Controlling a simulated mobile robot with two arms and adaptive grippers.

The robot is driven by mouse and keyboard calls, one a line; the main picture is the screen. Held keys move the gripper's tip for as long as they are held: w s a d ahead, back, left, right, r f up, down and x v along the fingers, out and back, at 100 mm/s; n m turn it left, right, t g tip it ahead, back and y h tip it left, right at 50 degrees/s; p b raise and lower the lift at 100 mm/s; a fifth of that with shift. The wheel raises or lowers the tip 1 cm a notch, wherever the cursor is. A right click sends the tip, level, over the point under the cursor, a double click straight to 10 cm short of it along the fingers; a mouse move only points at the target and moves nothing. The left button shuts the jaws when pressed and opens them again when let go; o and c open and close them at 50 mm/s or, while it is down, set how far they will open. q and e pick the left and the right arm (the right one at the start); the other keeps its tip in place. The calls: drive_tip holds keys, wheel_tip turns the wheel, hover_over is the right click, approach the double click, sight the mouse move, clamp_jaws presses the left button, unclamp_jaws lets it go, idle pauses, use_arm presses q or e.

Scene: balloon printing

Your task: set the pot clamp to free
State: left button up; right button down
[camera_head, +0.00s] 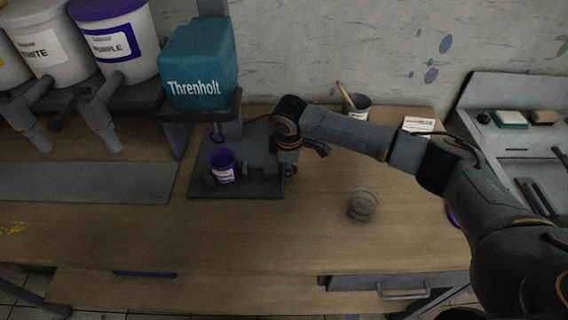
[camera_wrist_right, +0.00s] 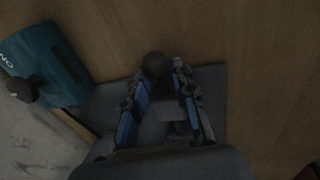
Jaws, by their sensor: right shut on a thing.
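The mixing machine, with a teal "Threnholt" head (camera_head: 200,70), stands on a dark base plate (camera_head: 235,190) on the wooden table. A purple pot (camera_head: 223,166) with a white label sits upright on this base, with dark clamp parts (camera_head: 209,179) beside it. My right gripper (camera_head: 289,168) is at the right edge of the base, right of the pot. In the right wrist view its blue-padded fingers are shut on a dark round knob (camera_wrist_right: 155,65), seemingly the clamp's handle. Whether the clamp grips the pot is too dark to tell. My left gripper is out of view.
White and purple paint buckets (camera_head: 115,40) stand at the back left above dispensing taps. A can with a stick (camera_head: 357,106) and a labelled card (camera_head: 418,125) are at the back right. A clear round container (camera_head: 362,205) stands on the table. The front middle is clear.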

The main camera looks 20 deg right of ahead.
drive_tip(key=d+p, duration=0.1)
drive_tip(key=d, duration=0.1)
drive_tip(key=s+d+p, duration=0.1)
drive_tip(key=d, duration=0.1)
drive_tip(key=shift+s+r, duration=0.1)
drive_tip(key=shift+s, duration=0.1)
drive_tip(key=shift+d+p, duration=0.3)
drive_tip(key=shift+p, duration=0.05)
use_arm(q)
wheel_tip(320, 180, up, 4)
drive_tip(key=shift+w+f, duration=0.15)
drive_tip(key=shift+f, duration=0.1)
use_arm(e)
drive_tip(key=shift+f, duration=0.2)
drive_tip(key=c, duration=1.1)
unclamp_jaws()
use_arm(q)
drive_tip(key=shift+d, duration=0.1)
use_arm(e)
drive_tip(key=shift+d, duration=0.1)
